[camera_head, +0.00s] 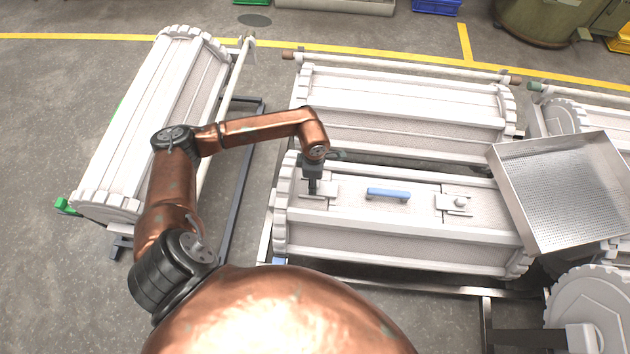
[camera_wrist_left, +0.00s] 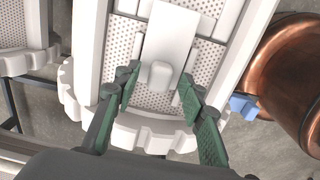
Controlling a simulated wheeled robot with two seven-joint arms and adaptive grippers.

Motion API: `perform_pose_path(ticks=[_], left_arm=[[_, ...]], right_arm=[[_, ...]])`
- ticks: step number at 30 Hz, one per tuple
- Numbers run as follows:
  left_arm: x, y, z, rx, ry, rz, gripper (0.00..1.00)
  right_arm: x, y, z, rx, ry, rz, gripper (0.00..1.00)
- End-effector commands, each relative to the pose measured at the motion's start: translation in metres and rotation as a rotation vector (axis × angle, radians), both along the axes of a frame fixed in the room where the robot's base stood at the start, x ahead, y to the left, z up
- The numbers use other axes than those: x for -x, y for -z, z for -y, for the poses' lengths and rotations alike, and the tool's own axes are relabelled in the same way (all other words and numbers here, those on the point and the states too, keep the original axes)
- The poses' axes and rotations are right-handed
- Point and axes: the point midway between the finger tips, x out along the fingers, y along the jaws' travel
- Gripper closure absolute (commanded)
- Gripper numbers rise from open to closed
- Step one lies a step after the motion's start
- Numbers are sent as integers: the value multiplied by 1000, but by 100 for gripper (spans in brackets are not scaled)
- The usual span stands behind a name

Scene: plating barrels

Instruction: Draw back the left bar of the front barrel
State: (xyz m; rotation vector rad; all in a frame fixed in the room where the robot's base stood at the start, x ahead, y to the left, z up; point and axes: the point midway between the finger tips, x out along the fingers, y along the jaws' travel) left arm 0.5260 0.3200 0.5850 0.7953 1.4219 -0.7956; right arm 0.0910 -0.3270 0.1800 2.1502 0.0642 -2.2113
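The front barrel (camera_head: 400,240) is white and lies lengthwise in the middle of the head view, with a blue handle (camera_head: 387,194) on its lid. Its left bar (camera_head: 328,188) is a pale plate near the barrel's left end, partly covered by my left gripper (camera_head: 312,190). In the left wrist view the left bar (camera_wrist_left: 172,32) carries a rounded knob (camera_wrist_left: 160,75). The green fingers of my left gripper (camera_wrist_left: 161,90) are apart, one on each side of the knob; I cannot tell whether they touch it. The matching right bar (camera_head: 456,204) lies beyond the handle. My right gripper is not in view.
Another white barrel (camera_head: 400,110) lies close behind the front one, and one stands slanted at left (camera_head: 150,120). A perforated metal tray (camera_head: 565,190) overhangs the front barrel's right end. Open floor (camera_head: 40,170) lies at far left.

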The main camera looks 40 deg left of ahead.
Motion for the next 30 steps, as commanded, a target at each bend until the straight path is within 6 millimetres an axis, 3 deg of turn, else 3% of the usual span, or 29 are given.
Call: perform_pose_path(ticks=[8,24,30], left_arm=[[0,0,0,0,0,1,63],[0,0,1,1,0,1,100],[0,0,1,1,0,0,100]], right_arm=[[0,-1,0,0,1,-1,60],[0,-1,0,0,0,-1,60],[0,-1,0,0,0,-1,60]])
